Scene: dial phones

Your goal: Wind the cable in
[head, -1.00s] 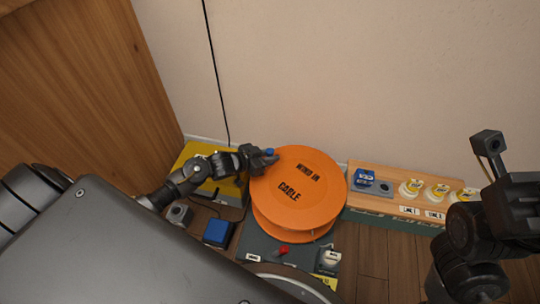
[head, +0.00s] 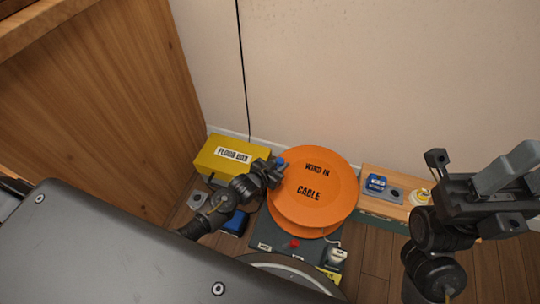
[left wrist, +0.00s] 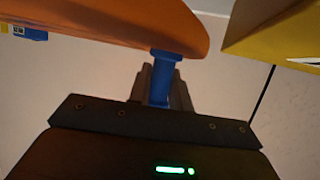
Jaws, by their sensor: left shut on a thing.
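The orange reel (head: 325,185), marked "WIND IN CABLE", stands on a dark green base (head: 275,240) on the floor against the wall. A blue crank knob (head: 281,161) sits at the reel's upper left rim. My left gripper (head: 275,172) is shut on this knob. In the left wrist view the blue knob (left wrist: 162,80) stands between my fingers, under the orange reel's edge (left wrist: 140,22). My right gripper (head: 500,180) is in the air at the right, apart from the reel; its finger gap is not clear. A black cable (head: 241,70) hangs down the wall behind the yellow box.
A yellow box labelled "FLOOR BOX" (head: 228,163) stands left of the reel. A blue block (head: 236,223) lies in front of it. A wooden-topped box (head: 375,173) with a blue item and a white-and-yellow one stands to the right. A red knob (head: 294,243) is on the reel's base.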

